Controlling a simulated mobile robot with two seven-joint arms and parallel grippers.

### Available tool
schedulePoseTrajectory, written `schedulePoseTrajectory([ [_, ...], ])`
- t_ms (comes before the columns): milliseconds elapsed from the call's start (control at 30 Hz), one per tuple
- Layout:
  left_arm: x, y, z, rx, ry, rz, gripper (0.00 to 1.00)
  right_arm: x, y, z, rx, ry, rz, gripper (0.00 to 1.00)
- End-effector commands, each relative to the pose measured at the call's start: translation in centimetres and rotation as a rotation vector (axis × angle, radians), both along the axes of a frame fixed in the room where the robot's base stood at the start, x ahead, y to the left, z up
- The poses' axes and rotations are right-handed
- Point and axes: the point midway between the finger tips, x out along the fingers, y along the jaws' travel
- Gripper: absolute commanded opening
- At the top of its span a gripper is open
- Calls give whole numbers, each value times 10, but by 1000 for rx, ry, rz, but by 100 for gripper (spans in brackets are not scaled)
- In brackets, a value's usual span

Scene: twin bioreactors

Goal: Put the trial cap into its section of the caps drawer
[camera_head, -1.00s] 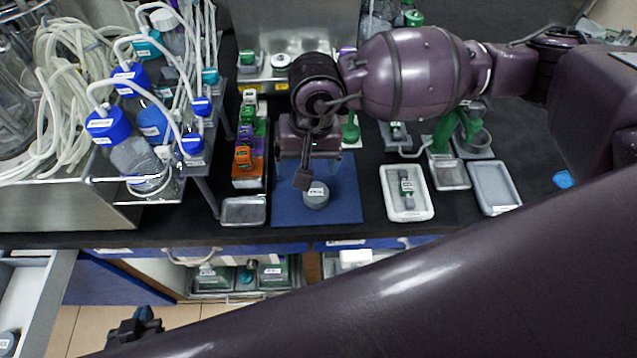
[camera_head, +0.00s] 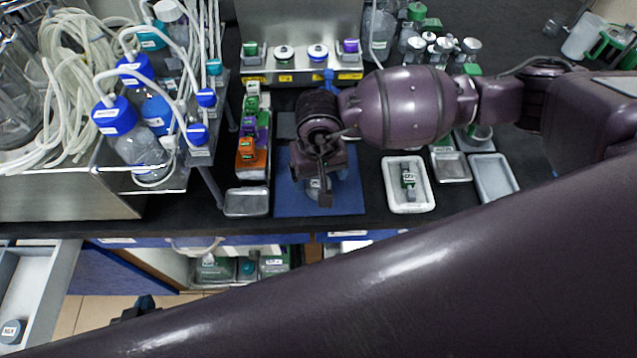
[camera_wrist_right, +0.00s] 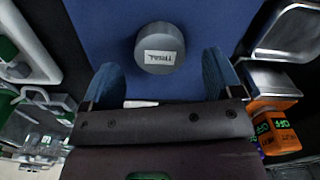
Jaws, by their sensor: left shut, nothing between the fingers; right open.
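The trial cap (camera_wrist_right: 160,62), a grey round cap with a white label reading TRIAL, sits on the blue mat (camera_head: 345,204). In the head view the cap (camera_head: 313,188) is mostly hidden behind my right gripper (camera_head: 322,190). In the right wrist view this gripper (camera_wrist_right: 160,68) is open, its two blue fingers on either side of and close to the cap, not closed on it. My left gripper (camera_head: 146,304) is shut and empty at the lower left, partly hidden by my arm. An open drawer (camera_head: 50,285) with grey-white compartments is at the far left; a dark labelled cap (camera_head: 12,331) lies in it.
A metal tray (camera_head: 246,202) and a row of coloured blocks (camera_head: 250,147) stand left of the mat. A white tray (camera_head: 407,205) stands to its right. Bottles with blue caps (camera_head: 113,117) and tubing fill the left. My arm covers the lower right.

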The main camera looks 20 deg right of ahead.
Motion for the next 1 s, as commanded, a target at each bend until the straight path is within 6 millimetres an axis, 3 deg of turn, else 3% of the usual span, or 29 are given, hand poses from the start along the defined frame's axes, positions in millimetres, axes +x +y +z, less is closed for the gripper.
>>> schedulePoseTrajectory([
  [200,0,0,4,0,-2,0,0,-1,0,-27,1,2,-1,85],
  [533,3,-1,5,-1,-6,-1,0,0,0,-31,0,0,0,84],
  [900,5,-1,6,-1,-12,-3,0,0,0,-31,0,0,-1,29],
  [1000,5,-1,6,0,-12,-4,0,0,0,-31,1,0,-1,29],
])
